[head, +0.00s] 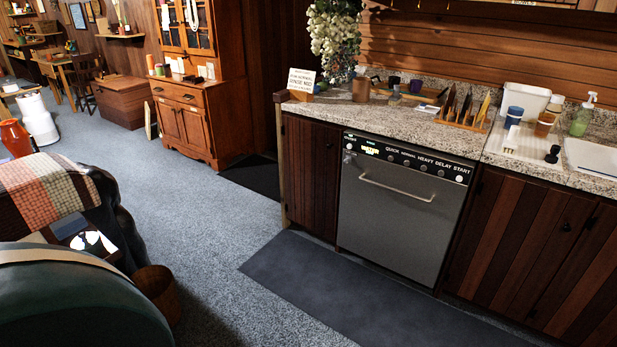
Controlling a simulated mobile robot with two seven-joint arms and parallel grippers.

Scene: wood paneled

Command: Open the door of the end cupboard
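The end cupboard (310,177) is a dark, vertical-plank wooden door at the left end of the kitchen counter, just left of the dishwasher. Its door looks shut, flush with the counter front. Neither of my grippers shows in the head view.
The grey dishwasher (395,215) is closed. A dark mat (340,290) lies on the floor before it. A granite counter (420,122) carries several items. Blue-grey carpet (205,215) is open to the left. A wooden basket (157,288) and armchair (45,190) stand lower left.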

